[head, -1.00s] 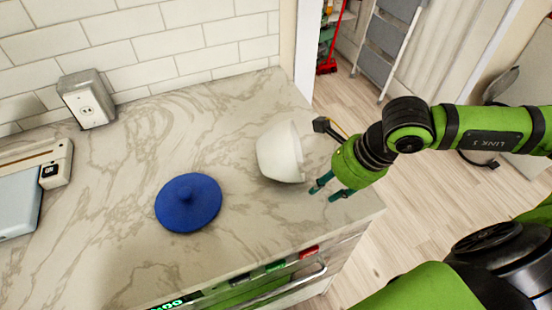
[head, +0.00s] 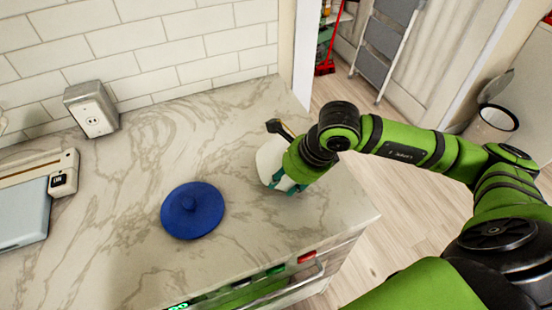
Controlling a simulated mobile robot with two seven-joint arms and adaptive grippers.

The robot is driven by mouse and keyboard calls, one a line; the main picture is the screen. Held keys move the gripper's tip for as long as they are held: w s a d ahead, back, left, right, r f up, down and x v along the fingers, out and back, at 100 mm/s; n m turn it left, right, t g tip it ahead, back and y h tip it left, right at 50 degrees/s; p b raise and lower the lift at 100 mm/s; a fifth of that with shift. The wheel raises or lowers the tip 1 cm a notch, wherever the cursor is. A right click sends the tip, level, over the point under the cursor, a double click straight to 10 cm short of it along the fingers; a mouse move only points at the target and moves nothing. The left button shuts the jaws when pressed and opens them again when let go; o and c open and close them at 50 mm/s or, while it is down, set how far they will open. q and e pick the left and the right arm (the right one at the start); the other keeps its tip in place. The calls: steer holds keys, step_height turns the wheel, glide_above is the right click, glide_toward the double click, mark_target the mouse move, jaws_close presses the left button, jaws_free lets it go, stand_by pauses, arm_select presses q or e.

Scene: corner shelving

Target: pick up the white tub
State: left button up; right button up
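The white tub (head: 267,163) lies tilted on the marble counter, right of the blue lid. My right gripper (head: 284,184) is at the tub, its teal fingers at the tub's lower front and right side. The gripper and wrist hide much of the tub, so I cannot tell whether the fingers are closed on it. My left gripper is not in view.
A blue knobbed lid (head: 192,211) lies on the counter (head: 130,250). A wall outlet box (head: 92,110) stands at the back left, and a white and blue-grey appliance (head: 30,205) at the left edge. The counter's right edge drops to a wooden floor.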

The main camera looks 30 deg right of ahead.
steer(key=shift+w+a+f+p, duration=0.1)
steer(key=shift+a+f+p, duration=0.05)
steer(key=shift+f+p, duration=0.15)
steer(key=shift+f, duration=0.25)
jaws_close()
steer(key=shift+w+r, duration=0.1)
steer(key=shift+r, duration=0.05)
steer(key=shift+r+b, duration=0.35)
steer(key=shift+r, duration=0.2)
step_height(320, 180, up, 3)
steer(key=shift+f+b, duration=0.2)
steer(key=shift+b, duration=0.3)
steer(key=d+r+b, duration=0.2)
steer(key=d+r, duration=0.1)
steer(key=d, duration=0.2)
steer(key=w+d+r+b, duration=0.1)
steer(key=d+r+b, duration=0.1)
steer(key=d+r, duration=0.2)
steer(key=shift+w+d, duration=0.25)
steer(key=shift+d, duration=1.05)
